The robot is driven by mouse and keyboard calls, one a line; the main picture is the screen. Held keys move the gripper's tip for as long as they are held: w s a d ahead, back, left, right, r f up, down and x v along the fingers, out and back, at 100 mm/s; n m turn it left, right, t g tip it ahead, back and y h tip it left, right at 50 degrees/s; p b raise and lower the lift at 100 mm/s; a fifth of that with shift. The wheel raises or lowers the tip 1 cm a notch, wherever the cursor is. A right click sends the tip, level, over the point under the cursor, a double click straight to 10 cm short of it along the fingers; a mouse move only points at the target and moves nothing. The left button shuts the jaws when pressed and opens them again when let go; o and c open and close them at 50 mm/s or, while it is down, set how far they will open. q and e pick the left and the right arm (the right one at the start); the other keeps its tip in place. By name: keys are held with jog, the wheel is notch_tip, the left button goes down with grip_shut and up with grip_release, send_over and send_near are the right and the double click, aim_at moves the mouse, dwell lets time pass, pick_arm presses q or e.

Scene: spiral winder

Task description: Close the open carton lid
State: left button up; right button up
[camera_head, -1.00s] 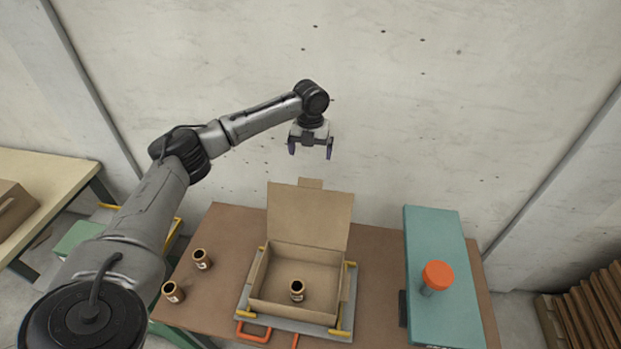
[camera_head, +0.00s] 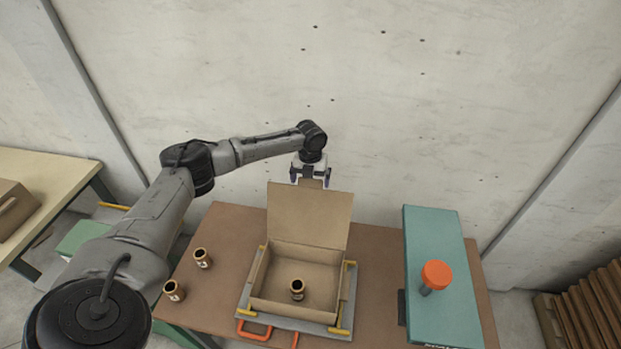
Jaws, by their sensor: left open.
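The open carton (camera_head: 258,277) stands on a grey tray with yellow corner guides on the brown table. Its lid (camera_head: 310,218) is raised and leans back toward the wall. A small brown jar (camera_head: 297,290) stands inside the carton. My left gripper (camera_head: 311,178) is open and points down at the lid's top edge, seemingly just behind it. The lid's small top flap is mostly hidden there. I cannot tell whether the fingers touch the lid. My right gripper is not in view.
Two brown jars (camera_head: 202,258) (camera_head: 174,290) stand on the table (camera_head: 378,262) left of the carton. A teal unit with an orange knob (camera_head: 437,274) stands on the right. The tray has orange handles (camera_head: 254,330) in front. A concrete wall (camera_head: 440,110) rises behind the table.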

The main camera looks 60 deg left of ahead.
pick_arm(q)
jog(key=c, duration=1.1)
jog(key=shift+d+r, duration=0.1)
